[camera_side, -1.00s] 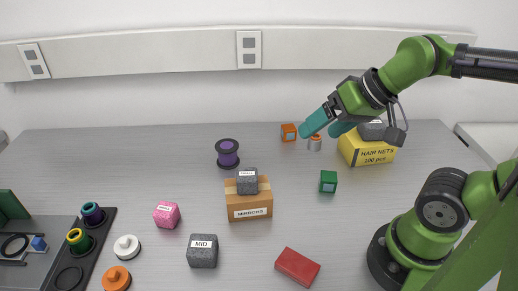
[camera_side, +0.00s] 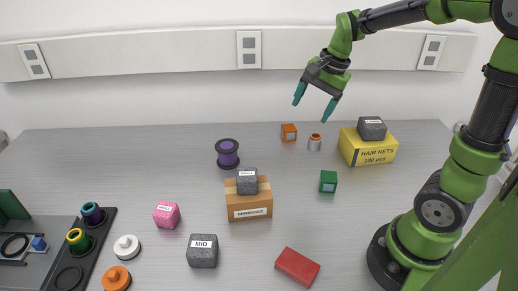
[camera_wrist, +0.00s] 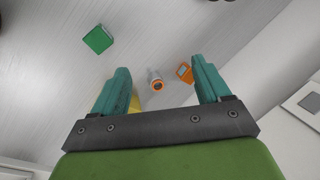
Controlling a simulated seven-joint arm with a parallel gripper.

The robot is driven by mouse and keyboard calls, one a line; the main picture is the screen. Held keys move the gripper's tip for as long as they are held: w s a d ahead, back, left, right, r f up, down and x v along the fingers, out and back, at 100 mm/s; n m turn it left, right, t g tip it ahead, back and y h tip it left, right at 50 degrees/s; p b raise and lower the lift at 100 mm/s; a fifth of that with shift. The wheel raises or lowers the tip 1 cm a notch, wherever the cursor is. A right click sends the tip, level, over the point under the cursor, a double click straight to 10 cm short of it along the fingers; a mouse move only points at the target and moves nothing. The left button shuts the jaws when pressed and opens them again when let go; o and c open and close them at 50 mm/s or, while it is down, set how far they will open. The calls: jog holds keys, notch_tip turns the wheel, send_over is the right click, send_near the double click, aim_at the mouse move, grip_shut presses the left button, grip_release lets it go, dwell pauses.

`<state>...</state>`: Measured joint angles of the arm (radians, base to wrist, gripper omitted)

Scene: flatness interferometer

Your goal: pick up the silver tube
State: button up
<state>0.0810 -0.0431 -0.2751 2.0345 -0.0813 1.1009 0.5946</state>
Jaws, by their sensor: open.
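The silver tube (camera_side: 315,142) is a small cylinder with an orange rim at its top, standing on the table at the back. It also shows in the wrist view (camera_wrist: 154,79), between my fingers in the picture and beyond their tips. My gripper (camera_side: 315,110) is open and empty, above the table near the tube, with its teal fingers pointing down. It is apart from the tube. Both fingers show in the wrist view (camera_wrist: 161,72).
An orange cube (camera_side: 288,132) stands just left of the tube. A yellow hair nets box (camera_side: 367,149) with a dark grey block (camera_side: 372,128) on top is to its right. A green cube (camera_side: 328,181) is in front. A purple spool (camera_side: 227,154) stands further left.

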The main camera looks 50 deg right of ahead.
aim_at(315, 136)
jog(key=w+d+f+m+g+h, duration=0.1)
jog(key=w+d+m+g, duration=0.15)
jog(key=d+m, duration=0.6)
jog(key=w+d+f+m+g, duration=0.1)
jog(key=w+d+m, duration=0.25)
jog(key=m, duration=0.95)
jog(key=shift+t, duration=0.25)
jog(key=f, duration=1.1)
jog(key=s+f, duration=0.1)
jog(key=f, duration=0.4)
jog(key=shift+d+f, duration=0.3)
jog(key=shift+f, duration=0.1)
jog(key=c, duration=1.1)
